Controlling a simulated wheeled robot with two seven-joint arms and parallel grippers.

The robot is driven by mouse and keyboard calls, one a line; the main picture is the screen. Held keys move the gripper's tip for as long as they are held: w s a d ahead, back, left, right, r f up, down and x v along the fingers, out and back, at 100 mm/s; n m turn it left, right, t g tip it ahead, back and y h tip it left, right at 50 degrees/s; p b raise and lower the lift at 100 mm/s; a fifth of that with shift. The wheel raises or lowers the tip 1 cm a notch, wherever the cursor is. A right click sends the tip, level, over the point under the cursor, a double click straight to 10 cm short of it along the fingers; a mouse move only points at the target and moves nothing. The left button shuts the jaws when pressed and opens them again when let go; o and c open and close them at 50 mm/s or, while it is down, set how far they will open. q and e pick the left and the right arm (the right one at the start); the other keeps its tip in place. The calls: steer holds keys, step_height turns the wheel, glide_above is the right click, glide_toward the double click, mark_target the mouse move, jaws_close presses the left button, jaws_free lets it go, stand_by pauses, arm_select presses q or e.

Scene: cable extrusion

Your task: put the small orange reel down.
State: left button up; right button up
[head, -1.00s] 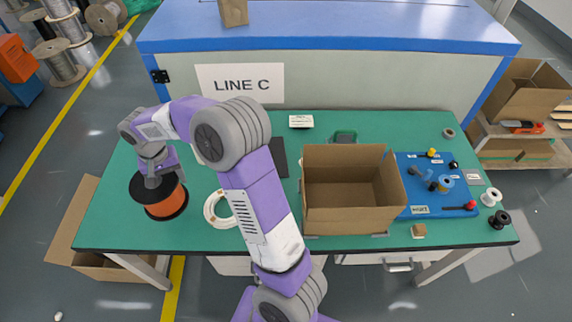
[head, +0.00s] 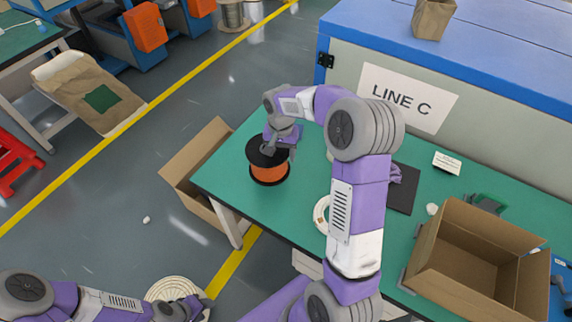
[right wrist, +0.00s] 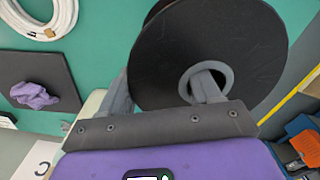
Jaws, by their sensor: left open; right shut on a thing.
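The small orange reel (head: 269,174), with black flanges, is at the left end of the green table (head: 318,178). My right gripper (head: 272,150) is above it and shut on it. In the right wrist view, the reel's black flange (right wrist: 160,65) fills the middle, and one finger of my right gripper (right wrist: 165,90) enters its hub hole. I cannot tell whether the reel touches the table. My left gripper (head: 190,307) is open at the bottom left, away from the table, and looks empty.
An open cardboard box (head: 470,262) stands on the table at right. A white cable coil (head: 321,215) and a dark mat (head: 405,188) with a purple cloth (right wrist: 35,95) lie between. Another carton (head: 195,160) is on the floor beside the table's left end.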

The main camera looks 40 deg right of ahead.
steer(key=shift+f+b, duration=0.6)
steer(key=shift+f, duration=2.15)
steer(key=shift+f, duration=0.15)
steer(key=o, duration=1.3)
step_height(320, 180, up, 12)
steer(key=p, duration=0.3)
